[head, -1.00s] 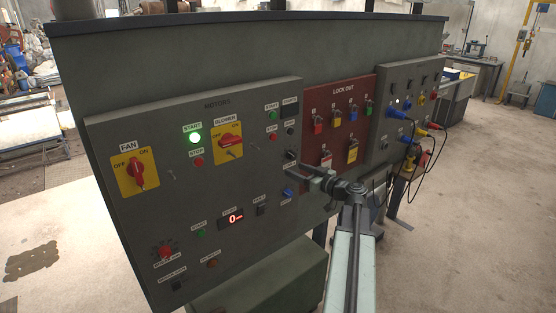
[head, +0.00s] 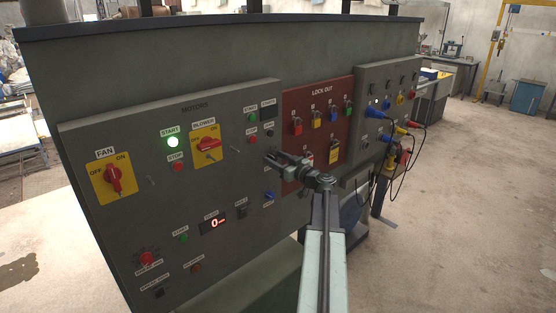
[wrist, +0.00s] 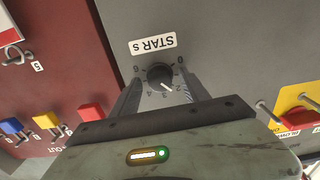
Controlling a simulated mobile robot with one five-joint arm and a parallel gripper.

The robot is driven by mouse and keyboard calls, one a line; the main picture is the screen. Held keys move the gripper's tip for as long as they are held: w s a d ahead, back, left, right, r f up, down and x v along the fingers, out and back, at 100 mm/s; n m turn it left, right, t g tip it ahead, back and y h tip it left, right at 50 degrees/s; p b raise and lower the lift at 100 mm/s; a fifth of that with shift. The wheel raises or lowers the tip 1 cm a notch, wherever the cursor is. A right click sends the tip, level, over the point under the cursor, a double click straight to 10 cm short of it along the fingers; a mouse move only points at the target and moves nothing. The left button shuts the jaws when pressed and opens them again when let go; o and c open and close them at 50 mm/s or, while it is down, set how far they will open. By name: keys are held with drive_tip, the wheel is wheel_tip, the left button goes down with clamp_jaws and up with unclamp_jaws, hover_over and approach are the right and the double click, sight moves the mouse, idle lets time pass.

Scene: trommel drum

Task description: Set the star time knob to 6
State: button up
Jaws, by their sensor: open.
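The star time knob (wrist: 160,76) is a small round black knob on the grey panel, under a white label reading "STAR s", upside down in the wrist view. Its white pointer line slants to the lower right there. In the head view my gripper (head: 271,157) is at the right edge of the motors panel and hides the knob.
The red lock out board (head: 318,110) with padlocks is close to the right of my gripper. Cables hang further right.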

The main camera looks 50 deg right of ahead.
drive_tip(key=c, duration=1.2)
drive_tip(key=shift+d, duration=0.3)
clamp_jaws()
drive_tip(key=shift+a, duration=0.25)
